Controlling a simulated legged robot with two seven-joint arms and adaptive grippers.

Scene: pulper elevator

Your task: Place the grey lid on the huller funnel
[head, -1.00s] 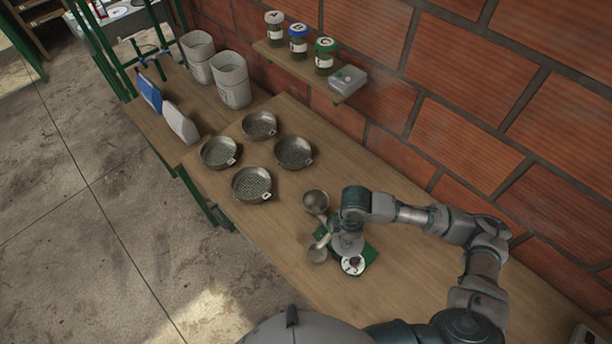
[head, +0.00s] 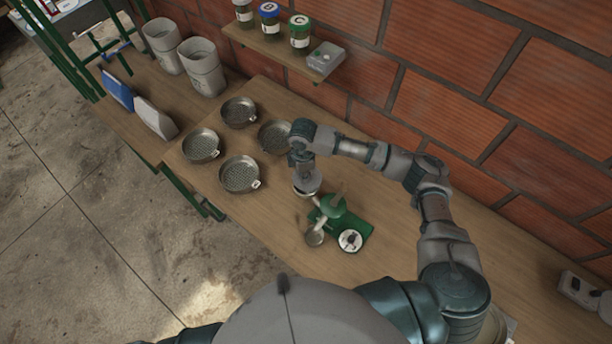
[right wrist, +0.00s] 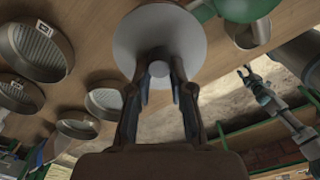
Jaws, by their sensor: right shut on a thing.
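My right gripper (head: 304,166) is shut on the grey lid (head: 306,188), holding it to the left of the green huller (head: 352,222). In the right wrist view, the lid (right wrist: 160,38) is a round pale disc between the fingertips of that gripper (right wrist: 160,75). The huller's green funnel (head: 333,204) shows uncovered in the head view, apart from the lid. Part of the green huller (right wrist: 240,8) shows at the top of the right wrist view. My left gripper (right wrist: 244,74) shows small there, with fingers apart and nothing between them.
Several round metal sieves (head: 239,174) stand left of the lid. A small metal cup (head: 314,238) is at the huller's front. A wall shelf (head: 275,48) carries jars and a grey box (head: 326,58).

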